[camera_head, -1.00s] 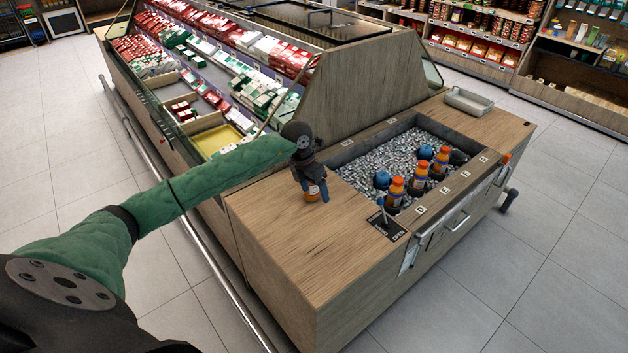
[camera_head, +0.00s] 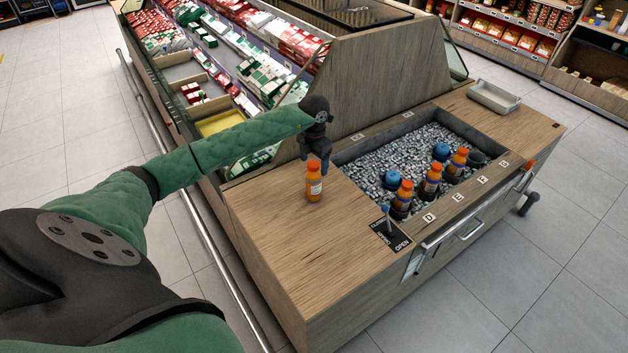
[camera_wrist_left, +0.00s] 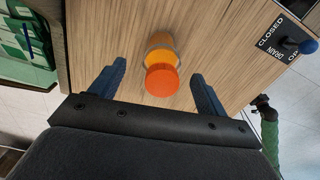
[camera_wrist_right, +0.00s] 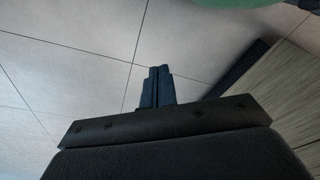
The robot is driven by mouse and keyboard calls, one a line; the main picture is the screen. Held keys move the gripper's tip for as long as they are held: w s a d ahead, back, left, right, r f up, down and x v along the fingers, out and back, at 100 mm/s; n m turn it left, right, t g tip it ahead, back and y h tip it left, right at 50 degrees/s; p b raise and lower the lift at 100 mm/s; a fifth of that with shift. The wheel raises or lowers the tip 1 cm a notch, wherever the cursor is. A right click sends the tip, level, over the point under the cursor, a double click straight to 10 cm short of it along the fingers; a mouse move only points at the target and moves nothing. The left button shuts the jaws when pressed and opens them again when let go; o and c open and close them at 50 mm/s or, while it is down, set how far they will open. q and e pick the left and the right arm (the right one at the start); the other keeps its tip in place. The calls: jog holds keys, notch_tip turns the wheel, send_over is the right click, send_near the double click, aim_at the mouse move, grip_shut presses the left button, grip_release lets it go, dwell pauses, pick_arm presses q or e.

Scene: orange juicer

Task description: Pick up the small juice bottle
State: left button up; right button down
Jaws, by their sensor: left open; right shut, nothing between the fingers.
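A small orange juice bottle (camera_head: 314,184) with an orange cap stands upright on the wooden counter, left of the gravel-like basin. It also shows in the left wrist view (camera_wrist_left: 161,78), seen from above and ahead of the open fingers. My left gripper (camera_head: 315,160) is open and empty, just behind and above the bottle's cap. The bottle lies roughly midway between the finger lines in the left wrist view (camera_wrist_left: 158,82). My right gripper (camera_wrist_right: 158,86) is shut and empty, over the tiled floor beside a wooden side panel.
The basin (camera_head: 370,181) holds several similar orange bottles (camera_head: 432,180) and blue round things (camera_head: 441,152). A drain lever plate (camera_head: 390,235) sits at the counter's front right. A grey tray (camera_head: 494,97) is at the back. Bare counter (camera_head: 290,240) lies before the bottle.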

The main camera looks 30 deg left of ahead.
aim_at(313, 174)
pick_arm(q)
jog(key=shift+f, duration=0.25)
jog(key=f+p, duration=0.2)
jog(key=f, duration=0.1)
jog(key=shift+s+d+f+p, duration=0.15)
jog(key=shift+s+p, duration=0.25)
jog(key=shift+f, duration=0.8)
pick_arm(e)
notch_tip(313, 174, down, 7)
jog(key=s+d, duration=0.2)
pick_arm(q)
jog(key=shift+c, duration=0.5)
pick_arm(e)
jog(key=shift+d, duration=0.1)
pick_arm(q)
jog(key=c, duration=1.1)
jog(key=shift+c, duration=0.3)
pick_arm(e)
jog(key=shift+d, duration=0.1)
jog(key=shift+s, duration=0.1)
